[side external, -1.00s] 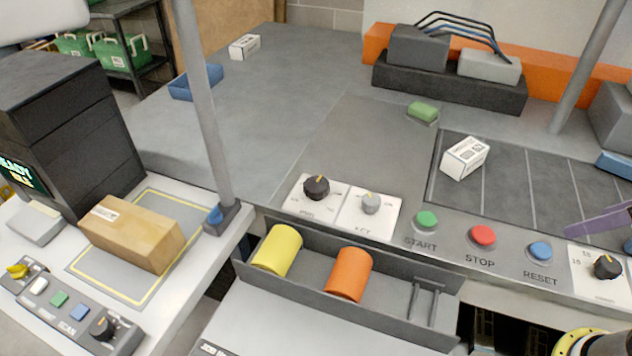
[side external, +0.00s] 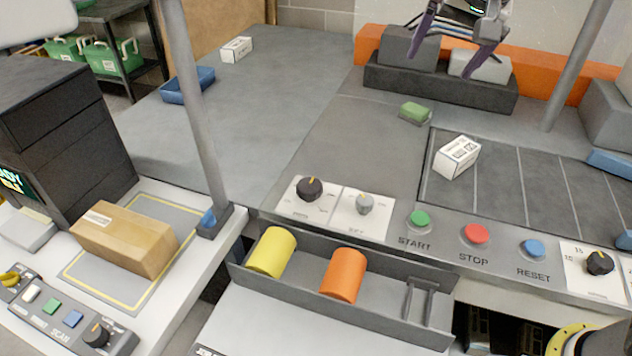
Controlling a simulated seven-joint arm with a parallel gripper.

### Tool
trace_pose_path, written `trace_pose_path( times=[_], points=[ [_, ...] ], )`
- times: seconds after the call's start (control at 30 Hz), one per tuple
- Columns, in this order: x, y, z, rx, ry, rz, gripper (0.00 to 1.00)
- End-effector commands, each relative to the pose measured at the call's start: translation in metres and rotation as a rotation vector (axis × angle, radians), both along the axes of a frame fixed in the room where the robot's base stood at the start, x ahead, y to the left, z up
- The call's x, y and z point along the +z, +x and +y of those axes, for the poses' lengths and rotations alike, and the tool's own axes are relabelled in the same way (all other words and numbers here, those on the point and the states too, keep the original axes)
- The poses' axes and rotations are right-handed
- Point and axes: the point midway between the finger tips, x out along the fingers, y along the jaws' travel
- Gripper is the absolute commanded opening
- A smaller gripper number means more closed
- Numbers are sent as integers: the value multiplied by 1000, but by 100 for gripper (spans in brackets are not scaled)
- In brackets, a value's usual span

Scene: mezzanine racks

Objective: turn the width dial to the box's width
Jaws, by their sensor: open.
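The likely width dial is a black knob (side external: 599,263) on a white numbered plate at the far right of the front panel; its label is too small to read. A small white printed box (side external: 457,157) lies on the dark lined area behind the panel. A larger brown carton (side external: 124,239) sits inside a yellow outline on the left bench. My gripper (side external: 449,62) is at the top, its purple fingers apart and empty, above the grey blocks and away from the dial.
Green START (side external: 420,219), red STOP (side external: 476,234) and blue RESET (side external: 535,249) buttons line the panel. Two other knobs (side external: 309,188) sit left of them. A tray (side external: 395,315) below holds yellow and orange cylinders. A grey post (side external: 575,65) rises at the right.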

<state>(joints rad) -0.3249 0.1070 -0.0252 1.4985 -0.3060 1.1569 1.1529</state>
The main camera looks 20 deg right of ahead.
Motion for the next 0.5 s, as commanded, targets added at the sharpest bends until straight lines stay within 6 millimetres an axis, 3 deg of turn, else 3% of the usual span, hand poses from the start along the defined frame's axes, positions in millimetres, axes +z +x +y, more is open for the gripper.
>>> trace_pose_path(
  times=[0.1,0.23,0.37,0.5],
  points=[
    [-25,39,43,3,-14,25,100],
    [-60,71,94,31,-41,52,100],
    [-104,87,142,92,-84,91,100],
    [-149,88,179,150,-120,141,100]
  ],
)
